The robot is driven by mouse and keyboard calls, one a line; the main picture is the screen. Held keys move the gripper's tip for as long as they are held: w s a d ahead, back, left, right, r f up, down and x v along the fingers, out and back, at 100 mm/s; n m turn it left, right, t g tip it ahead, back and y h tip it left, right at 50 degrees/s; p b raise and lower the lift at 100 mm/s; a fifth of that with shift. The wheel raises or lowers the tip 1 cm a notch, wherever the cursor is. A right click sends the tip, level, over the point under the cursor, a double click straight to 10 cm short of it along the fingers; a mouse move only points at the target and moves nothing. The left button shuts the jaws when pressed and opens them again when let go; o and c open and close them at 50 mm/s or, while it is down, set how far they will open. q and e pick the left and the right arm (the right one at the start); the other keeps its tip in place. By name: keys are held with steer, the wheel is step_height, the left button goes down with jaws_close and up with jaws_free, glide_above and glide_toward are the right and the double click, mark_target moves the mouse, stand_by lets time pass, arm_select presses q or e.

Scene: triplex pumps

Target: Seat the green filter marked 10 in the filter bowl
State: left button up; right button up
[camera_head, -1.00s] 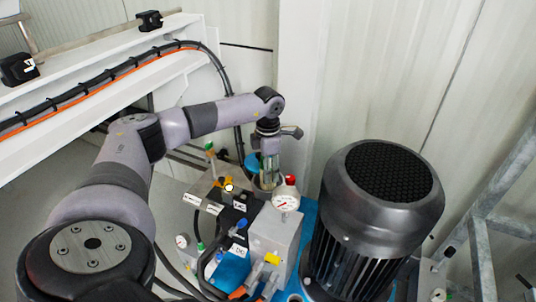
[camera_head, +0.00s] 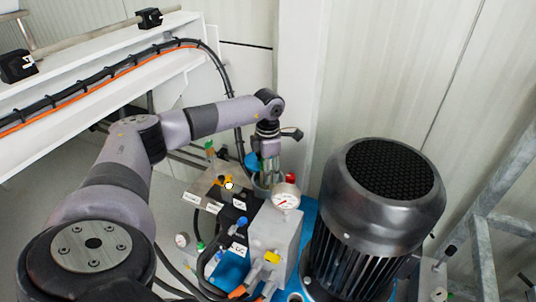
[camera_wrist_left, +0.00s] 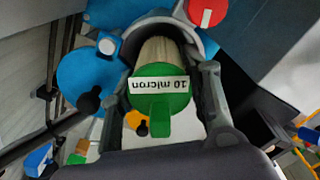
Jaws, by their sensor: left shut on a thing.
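The green filter marked 10 micron (camera_wrist_left: 160,88) has a green cap with a tab and a pale pleated body. It sits between the fingers of my left gripper (camera_wrist_left: 164,75), which is shut on it. In the head view the left gripper (camera_head: 270,166) points down behind the gauge. The filter bowl's grey rim (camera_wrist_left: 180,20) curves around the far end of the pleated body in the wrist view. The filter's lower end is hidden, so I cannot tell how deep it sits. My right gripper is not in view.
A white dial gauge (camera_head: 285,197) and a red knob (camera_head: 291,177) stand close to the gripper. A metal block (camera_head: 273,238) with valves is in front. A large black motor (camera_head: 373,220) fills the right. A pale wall is behind.

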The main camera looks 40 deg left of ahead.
arm_select(q)
steer(key=shift+f, duration=0.1)
steer(key=o, duration=1.5)
steer(key=shift+f, duration=0.1)
steer(key=shift+c, duration=0.2)
step_height(320, 180, up, 12)
steer(key=shift+r, duration=0.1)
